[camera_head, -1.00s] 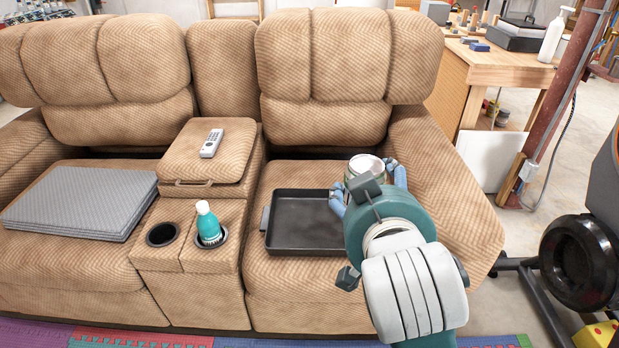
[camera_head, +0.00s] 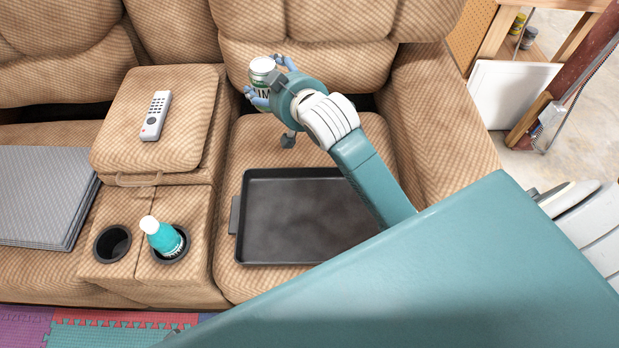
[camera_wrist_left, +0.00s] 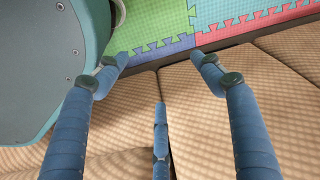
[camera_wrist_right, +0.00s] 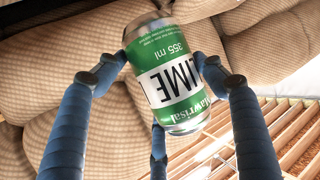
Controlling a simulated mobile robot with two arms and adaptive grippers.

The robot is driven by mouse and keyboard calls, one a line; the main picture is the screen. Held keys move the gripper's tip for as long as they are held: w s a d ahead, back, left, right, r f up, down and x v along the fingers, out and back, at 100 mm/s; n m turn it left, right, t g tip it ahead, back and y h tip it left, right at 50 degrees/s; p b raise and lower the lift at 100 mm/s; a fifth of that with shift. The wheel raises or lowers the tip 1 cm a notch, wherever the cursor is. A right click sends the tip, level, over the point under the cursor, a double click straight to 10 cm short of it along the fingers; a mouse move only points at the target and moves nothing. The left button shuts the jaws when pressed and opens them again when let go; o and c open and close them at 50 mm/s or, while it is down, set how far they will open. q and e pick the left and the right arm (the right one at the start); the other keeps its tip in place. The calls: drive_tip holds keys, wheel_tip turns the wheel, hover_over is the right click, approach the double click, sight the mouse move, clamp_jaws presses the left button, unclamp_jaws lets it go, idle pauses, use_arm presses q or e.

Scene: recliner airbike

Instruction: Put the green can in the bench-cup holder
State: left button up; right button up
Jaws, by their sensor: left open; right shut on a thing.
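The green can (camera_head: 263,72), a white and green lime can, is held in my right gripper (camera_head: 268,94) above the back of the right seat. In the right wrist view the can (camera_wrist_right: 168,75) sits between the blue fingers of my right gripper (camera_wrist_right: 160,80). The bench's console has two cup holders: the left one (camera_head: 112,244) is empty, and the right one (camera_head: 181,252) holds a teal bottle (camera_head: 163,236) that leans. My left gripper (camera_wrist_left: 160,70) shows only in the left wrist view, open and empty, over the couch front and floor mat.
A dark tray (camera_head: 300,252) lies on the right seat below my right arm. A remote (camera_head: 156,116) lies on the console lid (camera_head: 120,105). Grey folded fabric (camera_head: 42,195) lies on the left seat. Coloured mats (camera_head: 110,330) cover the floor in front.

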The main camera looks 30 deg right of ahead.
drive_tip(key=d+f, duration=0.1)
drive_tip(key=d, duration=0.3)
drive_tip(key=b, duration=0.4)
hover_over(294, 151)
wheel_tip(294, 151, down, 16)
use_arm(q)
wheel_tip(294, 151, up, 18)
drive_tip(key=w+t+b, duration=0.1)
drive_tip(key=w, duration=0.1)
drive_tip(key=shift+b, duration=0.3)
use_arm(e)
drive_tip(key=shift+w+d+f, duration=0.1)
drive_tip(key=shift+f, duration=2.05)
use_arm(q)
drive_tip(key=shift+f, duration=0.1)
use_arm(e)
drive_tip(key=o, duration=1.5)
drive_tip(key=shift+f, duration=0.2)
drive_tip(key=shift+c, duration=0.2)
